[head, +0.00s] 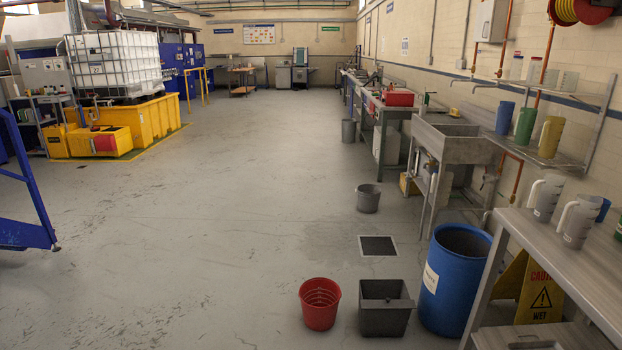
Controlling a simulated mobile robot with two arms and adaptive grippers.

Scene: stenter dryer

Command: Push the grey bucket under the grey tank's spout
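A small round grey bucket (368,200) stands upright on the floor, left of the metal sink's legs. Another grey round bin (348,132) stands farther back by the benches. A dark grey square tub (384,318) stands in the front, next to a red bucket (320,308). A whitish-grey caged tank (115,65) sits at the far left above a yellow containment tray (158,118). I cannot clearly make out a spout on it. No other tank that is plainly grey shows. Neither of my grippers is in view.
A blue drum (455,285) stands right of the square tub. The metal sink (445,142) and a worktable (570,265) line the right side. A floor drain (378,246) lies before the round bucket. A blue frame (25,200) is at left. The middle floor is clear.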

